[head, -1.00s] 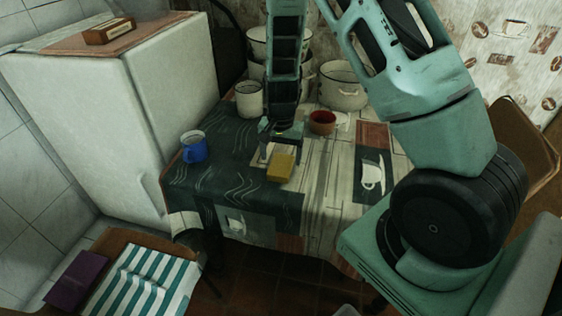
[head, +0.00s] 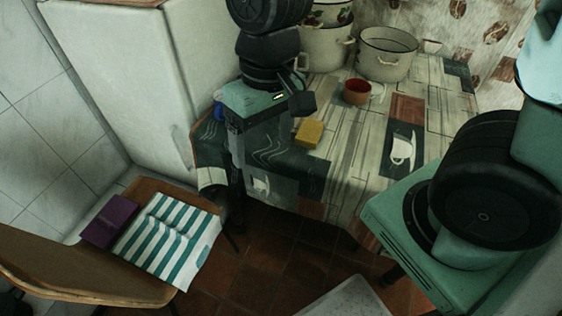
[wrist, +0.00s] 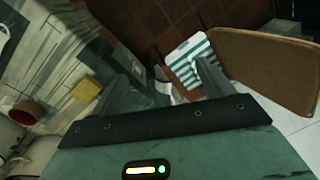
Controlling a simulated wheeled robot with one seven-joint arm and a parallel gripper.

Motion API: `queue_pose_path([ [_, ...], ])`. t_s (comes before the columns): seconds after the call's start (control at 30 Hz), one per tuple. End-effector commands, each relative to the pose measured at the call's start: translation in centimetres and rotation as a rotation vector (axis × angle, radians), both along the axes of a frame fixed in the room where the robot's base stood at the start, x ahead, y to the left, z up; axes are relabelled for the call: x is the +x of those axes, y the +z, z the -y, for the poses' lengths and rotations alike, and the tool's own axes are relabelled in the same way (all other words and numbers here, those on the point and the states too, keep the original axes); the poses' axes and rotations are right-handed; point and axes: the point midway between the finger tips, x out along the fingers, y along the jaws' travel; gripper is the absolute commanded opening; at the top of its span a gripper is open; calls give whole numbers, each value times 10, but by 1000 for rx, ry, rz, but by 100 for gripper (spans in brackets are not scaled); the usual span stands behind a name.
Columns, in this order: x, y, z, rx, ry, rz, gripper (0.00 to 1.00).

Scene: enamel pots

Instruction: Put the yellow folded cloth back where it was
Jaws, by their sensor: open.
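The yellow folded cloth (head: 309,133) lies flat on the table, on the dark part of the patterned tablecloth near its pale strip. It also shows at the left in the wrist view (wrist: 87,90), outside the jaws. My gripper (wrist: 168,78) is open with nothing between its fingers. In the head view my gripper (head: 262,150) is left of the yellow cloth, apart from it, over the table's front left part. Its fingers point down and are hard to make out against the dark tablecloth.
A red-brown bowl (head: 357,92) and enamel pots (head: 387,53) stand farther back. A blue mug (head: 218,110) is mostly hidden behind my gripper. A chair (head: 120,285) at front left holds a striped cloth (head: 170,235) and a purple folded item (head: 110,222). A white fridge-like cabinet (head: 130,80) borders the table's left.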

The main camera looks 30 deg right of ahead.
Motion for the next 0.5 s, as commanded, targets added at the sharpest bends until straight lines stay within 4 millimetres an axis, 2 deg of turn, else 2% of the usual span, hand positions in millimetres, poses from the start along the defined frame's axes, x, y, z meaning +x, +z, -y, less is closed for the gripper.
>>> queue_pose_path([
  [0.03, -25, 7, -10, -8, 125, 21, 80],
  [0.1, -51, 11, -16, -26, 266, 42, 80],
  [0.2, -73, 14, -19, -46, 390, 63, 80],
  [0.3, -82, 15, -19, -55, 438, 70, 80],
  [0.5, -82, 15, -19, -56, 439, 70, 80],
])
